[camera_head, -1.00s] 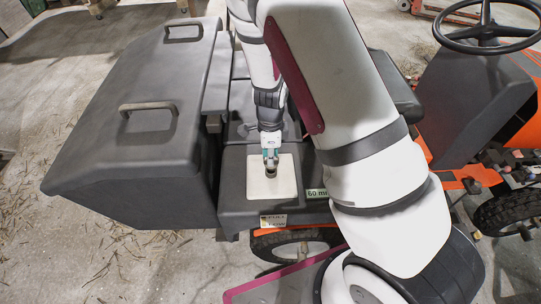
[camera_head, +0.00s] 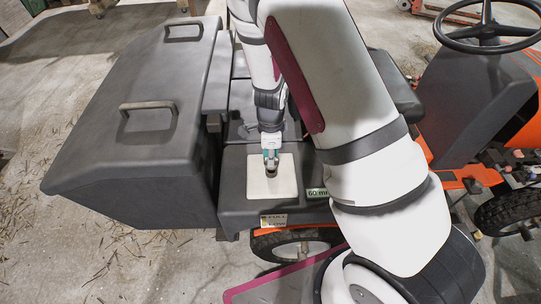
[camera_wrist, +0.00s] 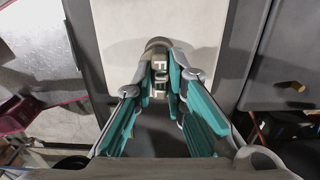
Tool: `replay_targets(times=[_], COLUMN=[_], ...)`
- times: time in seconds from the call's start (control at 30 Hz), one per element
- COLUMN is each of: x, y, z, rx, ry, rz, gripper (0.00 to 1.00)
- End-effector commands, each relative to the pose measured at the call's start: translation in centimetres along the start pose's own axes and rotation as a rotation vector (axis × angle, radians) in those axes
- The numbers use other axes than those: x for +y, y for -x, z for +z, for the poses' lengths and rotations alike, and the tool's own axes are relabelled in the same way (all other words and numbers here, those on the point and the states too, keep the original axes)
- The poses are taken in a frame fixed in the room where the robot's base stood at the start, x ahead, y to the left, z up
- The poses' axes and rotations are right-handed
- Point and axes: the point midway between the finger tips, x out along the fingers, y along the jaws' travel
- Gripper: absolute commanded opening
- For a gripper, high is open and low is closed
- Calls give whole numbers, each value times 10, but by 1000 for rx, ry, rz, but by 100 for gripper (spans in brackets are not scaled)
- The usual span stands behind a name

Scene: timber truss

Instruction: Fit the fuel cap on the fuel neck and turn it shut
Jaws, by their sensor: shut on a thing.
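The fuel cap (camera_wrist: 158,65), a dark grey piece with pale "FUEL" lettering, sits between the fingertips of my gripper (camera_wrist: 160,82) in the wrist view. The teal-padded fingers are closed on it from both sides. In the head view my gripper (camera_head: 270,158) points down over a pale square plate (camera_head: 285,187) on the dark machine body. The dark cap shows just under the fingertips, over the plate. The fuel neck is hidden under the cap and fingers, so I cannot tell how the cap sits on it.
A large dark box with two handles (camera_head: 130,120) stands left of the plate. A green "60 mm" label (camera_head: 317,193) and a FULL/LOW label (camera_head: 273,220) are near the plate's front. The steering wheel (camera_head: 487,32) is far right. The plate's front is clear.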

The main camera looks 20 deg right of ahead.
Motion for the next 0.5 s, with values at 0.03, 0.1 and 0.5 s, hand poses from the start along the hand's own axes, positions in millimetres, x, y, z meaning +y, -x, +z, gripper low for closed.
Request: replay_targets(times=[0.03,0.1,0.5], x=[0,0,0], y=[-2,-4,-15], z=[0,0,0], rx=[0,0,0], ry=[0,0,0], rz=[0,1,1], gripper=[0,0,0])
